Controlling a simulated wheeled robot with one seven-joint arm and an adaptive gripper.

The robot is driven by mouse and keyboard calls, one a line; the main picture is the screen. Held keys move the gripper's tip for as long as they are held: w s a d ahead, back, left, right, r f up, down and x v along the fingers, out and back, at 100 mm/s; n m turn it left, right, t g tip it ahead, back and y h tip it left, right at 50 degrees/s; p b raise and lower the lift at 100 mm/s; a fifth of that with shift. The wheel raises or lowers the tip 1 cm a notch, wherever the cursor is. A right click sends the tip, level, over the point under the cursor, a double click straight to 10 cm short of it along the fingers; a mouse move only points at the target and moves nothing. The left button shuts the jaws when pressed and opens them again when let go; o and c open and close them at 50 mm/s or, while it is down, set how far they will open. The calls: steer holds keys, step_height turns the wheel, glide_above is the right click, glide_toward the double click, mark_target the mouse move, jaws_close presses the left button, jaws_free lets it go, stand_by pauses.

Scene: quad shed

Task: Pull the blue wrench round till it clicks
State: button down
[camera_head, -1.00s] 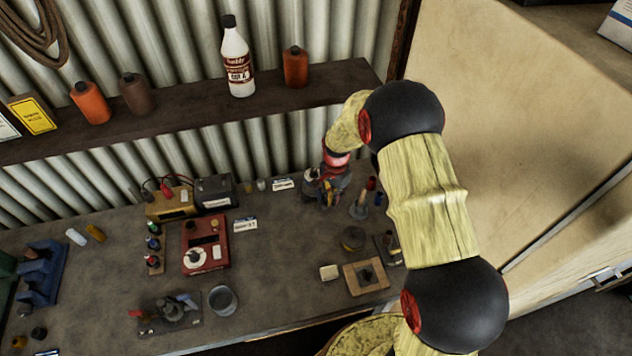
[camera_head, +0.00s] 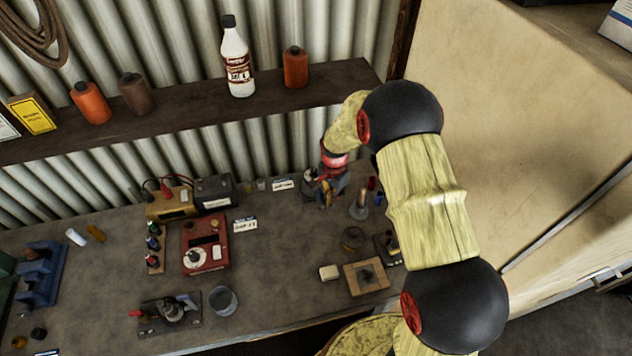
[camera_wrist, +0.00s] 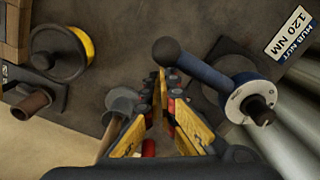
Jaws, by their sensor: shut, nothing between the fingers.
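The blue wrench (camera_wrist: 208,78) is in the upper right of the wrist view. It has a black ball at its free end and a white ring with a dark stud at its other end. My gripper (camera_wrist: 165,85) is shut and empty. Its yellow-and-dark fingers appear just below the ball in that view, beside the wrench; I cannot tell whether they touch it. In the head view my gripper (camera_head: 327,192) points down over the back right of the bench, and I cannot make out the wrench there.
A card reading "HUB NUT 120 NM" (camera_wrist: 290,32) lies beside the ringed end, near the corrugated wall. A grey funnel-like piece (camera_wrist: 122,100) stands close left of my fingers. A yellow-edged spool (camera_wrist: 62,50) is farther left. The front middle of the bench (camera_head: 270,300) has free room.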

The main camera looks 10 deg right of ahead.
mark_target(322, 201)
steer(key=shift+s+a, duration=0.15)
steer(key=shift+a, duration=0.6)
steer(key=shift+s, duration=0.1)
stand_by(0.5)
steer(key=shift+a, duration=1.65)
stand_by(0.5)
steer(key=shift+w+a+b, duration=0.3)
steer(key=shift+a, duration=0.45)
stand_by(0.7)
steer(key=shift+w+a, duration=0.1)
steer(key=shift+a, duration=0.15)
steer(key=shift+w+a, duration=0.2)
steer(key=shift+a, duration=0.3)
stand_by(0.6)
